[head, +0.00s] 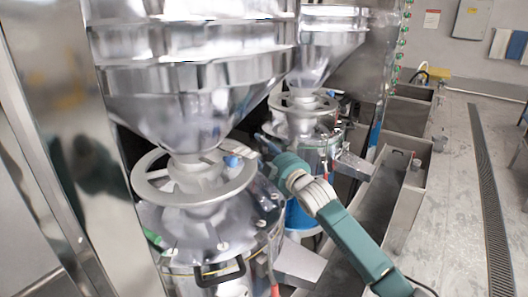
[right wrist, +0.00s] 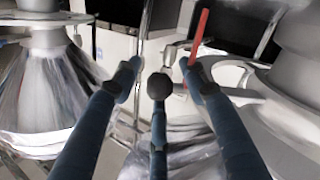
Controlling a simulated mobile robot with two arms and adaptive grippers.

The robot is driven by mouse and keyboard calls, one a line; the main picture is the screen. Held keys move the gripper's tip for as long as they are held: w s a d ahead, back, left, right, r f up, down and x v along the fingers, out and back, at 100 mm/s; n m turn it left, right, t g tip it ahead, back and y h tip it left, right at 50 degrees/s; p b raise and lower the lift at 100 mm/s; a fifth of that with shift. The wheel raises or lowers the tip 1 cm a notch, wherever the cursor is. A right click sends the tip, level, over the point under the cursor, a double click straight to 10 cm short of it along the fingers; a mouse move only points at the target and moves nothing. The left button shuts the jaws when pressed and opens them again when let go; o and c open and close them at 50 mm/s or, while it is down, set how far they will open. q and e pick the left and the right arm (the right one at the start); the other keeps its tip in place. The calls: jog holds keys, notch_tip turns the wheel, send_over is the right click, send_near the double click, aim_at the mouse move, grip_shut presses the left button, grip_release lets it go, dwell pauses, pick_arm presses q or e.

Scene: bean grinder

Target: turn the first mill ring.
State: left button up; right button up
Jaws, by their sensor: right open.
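The first mill ring (head: 148,190) is a pale grey spoked wheel around the neck under the nearer hopper (head: 185,110). It sits level above the mill's steel lid (head: 185,238). My right gripper (head: 248,150) is at the ring's right rear rim, its blue fingers spread. In the right wrist view the right gripper (right wrist: 161,75) is open, with nothing between its fingers. A pale curved metal part (right wrist: 265,115) lies to the right of the fingers there; I cannot tell whether any finger touches it. My left gripper is not in view.
A second mill ring (head: 302,103) and hopper stand behind, close to my right arm. A black handle (head: 220,272) sticks out from the front mill. Steel troughs (head: 400,190) run along the right, with open floor (head: 462,170) beyond. A red bar (right wrist: 198,35) shows in the wrist view.

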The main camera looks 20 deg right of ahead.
jog(key=s, duration=0.8)
jog(key=s+d, duration=0.1)
jog(key=s, duration=0.2)
jog(key=shift+s+d, duration=0.1)
jog(key=shift+s, duration=0.3)
